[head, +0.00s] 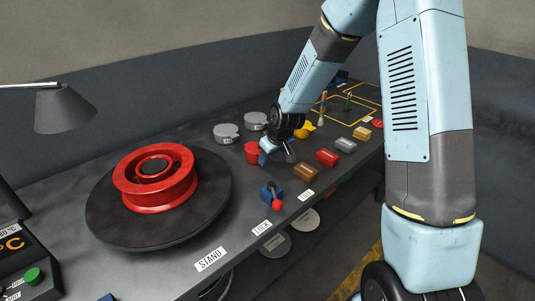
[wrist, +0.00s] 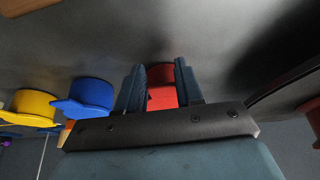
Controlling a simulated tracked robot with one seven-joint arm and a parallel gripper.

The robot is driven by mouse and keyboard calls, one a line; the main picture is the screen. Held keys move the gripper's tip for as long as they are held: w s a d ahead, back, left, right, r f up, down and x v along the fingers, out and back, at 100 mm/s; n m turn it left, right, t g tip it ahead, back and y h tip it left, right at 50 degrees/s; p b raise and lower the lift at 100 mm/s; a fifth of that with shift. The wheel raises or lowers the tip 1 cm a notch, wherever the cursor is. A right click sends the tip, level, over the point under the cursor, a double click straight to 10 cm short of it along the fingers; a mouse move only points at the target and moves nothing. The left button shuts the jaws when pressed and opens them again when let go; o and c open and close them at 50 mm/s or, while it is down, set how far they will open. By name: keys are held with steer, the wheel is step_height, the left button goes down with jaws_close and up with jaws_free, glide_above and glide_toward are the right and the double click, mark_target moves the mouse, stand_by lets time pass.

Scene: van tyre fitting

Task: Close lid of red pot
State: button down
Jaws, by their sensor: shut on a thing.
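The red pot (head: 252,152) stands on the dark bench, left of my gripper (head: 266,152) in the head view. My gripper reaches down at it and hides part of its right side. In the wrist view my gripper (wrist: 160,88) has its two blue fingers on either side of a red part of the pot (wrist: 162,97), and is shut on it. A rounded red part shows just beyond, between the fingertips. The fingers hide the edges, so I cannot tell how far the lid is open.
A blue pot (wrist: 92,92) and a yellow pot (wrist: 33,107) stand close by. Two grey pots (head: 226,133) (head: 256,121) are behind the red one. A red wheel rim (head: 155,180) sits on a turntable to the left. A red-knobbed lever (head: 272,195) stands in front.

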steer(key=shift+s+d+f, duration=0.15)
steer(key=shift+f, duration=0.2)
steer(key=shift+s+d+f, duration=0.1)
steer(key=shift+f, duration=0.25)
steer(key=c, duration=1)
jaws_free()
steer(key=shift+o, duration=1.4)
steer(key=shift+w+a+f, duration=0.1)
steer(key=shift+w, duration=0.05)
steer(key=shift+r, duration=0.2)
steer(key=shift+r, duration=0.6)
steer(key=v, duration=1.2)
steer(key=shift+d+r, duration=0.15)
steer(key=shift+d, duration=0.05)
